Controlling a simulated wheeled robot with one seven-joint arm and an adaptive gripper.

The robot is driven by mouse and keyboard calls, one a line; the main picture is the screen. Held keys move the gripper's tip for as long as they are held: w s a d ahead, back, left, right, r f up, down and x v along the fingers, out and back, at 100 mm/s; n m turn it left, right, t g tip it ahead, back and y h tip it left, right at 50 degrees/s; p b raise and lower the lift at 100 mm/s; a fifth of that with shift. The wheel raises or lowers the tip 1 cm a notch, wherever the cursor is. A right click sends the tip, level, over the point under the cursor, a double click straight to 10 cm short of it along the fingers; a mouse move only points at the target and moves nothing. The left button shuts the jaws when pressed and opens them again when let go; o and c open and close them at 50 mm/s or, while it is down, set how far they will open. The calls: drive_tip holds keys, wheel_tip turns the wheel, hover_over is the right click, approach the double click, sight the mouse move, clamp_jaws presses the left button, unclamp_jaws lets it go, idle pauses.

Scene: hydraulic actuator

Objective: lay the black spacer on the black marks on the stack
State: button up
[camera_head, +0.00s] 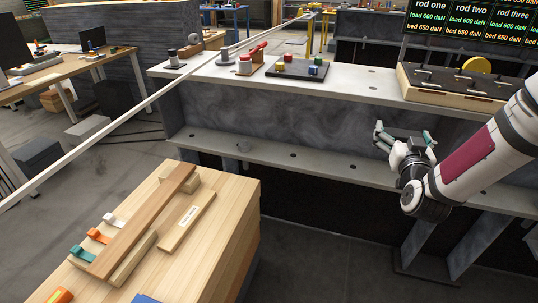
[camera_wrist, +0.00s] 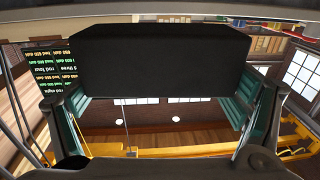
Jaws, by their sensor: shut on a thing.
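My gripper (camera_head: 404,142) is at the right in the head view, in front of the grey bench, with its fingers pointing up. It is shut on the black spacer (camera_wrist: 160,60). In the wrist view the spacer is a wide black block held at its two ends between the teal fingers. In the head view the spacer (camera_head: 403,133) is a small dark shape between the fingertips. A light wood stack (camera_head: 232,218) stands at the lower left, well apart from the gripper. I cannot make out black marks on it.
A brown bar (camera_head: 150,215) lies along the wood stack, beside white, orange and teal pieces and a labelled wood strip (camera_head: 187,222). The grey bench (camera_head: 350,82) carries a black plate (camera_head: 298,69) with coloured blocks and a wood-edged tray (camera_head: 450,95). The floor between stack and bench is clear.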

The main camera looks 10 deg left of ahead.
drive_tip(key=a+f+n+g+y+b, duration=0.1)
drive_tip(key=a+f+n+y+b, duration=0.35)
drive_tip(key=a, duration=0.45)
drive_tip(key=a+f+n+g+y+b, duration=0.1)
drive_tip(key=a+f+g+y+b, duration=0.15)
drive_tip(key=a+f+b, duration=0.4)
drive_tip(key=a+f+n+g+y+b, duration=0.1)
drive_tip(key=a+f+n+y+b, duration=0.2)
drive_tip(key=a+f+y, duration=0.55)
drive_tip(key=s+a+f+n+g+b, duration=0.3)
drive_tip(key=s+a+f+g+b, duration=0.1)
drive_tip(key=s+a+b, duration=0.1)
drive_tip(key=s+a+f+n+g+y+b, duration=0.1)
drive_tip(key=s+a+f+g+b, duration=0.3)
drive_tip(key=a, duration=0.6)
drive_tip(key=s+a+f+n+g+y+b, duration=0.1)
drive_tip(key=s+a+f+n+g+b, duration=0.3)
drive_tip(key=s+a+f+b, duration=0.1)
drive_tip(key=shift+s+a+f+n+y+b, duration=0.2)
drive_tip(key=shift+s+a+b, duration=0.2)
drive_tip(key=shift+s+a, duration=0.45)
drive_tip(key=shift+s+a+f+n+y+b, duration=0.15)
drive_tip(key=shift+s+a+b, duration=0.3)
drive_tip(key=shift+s, duration=0.55)
drive_tip(key=shift+r, duration=0.1)
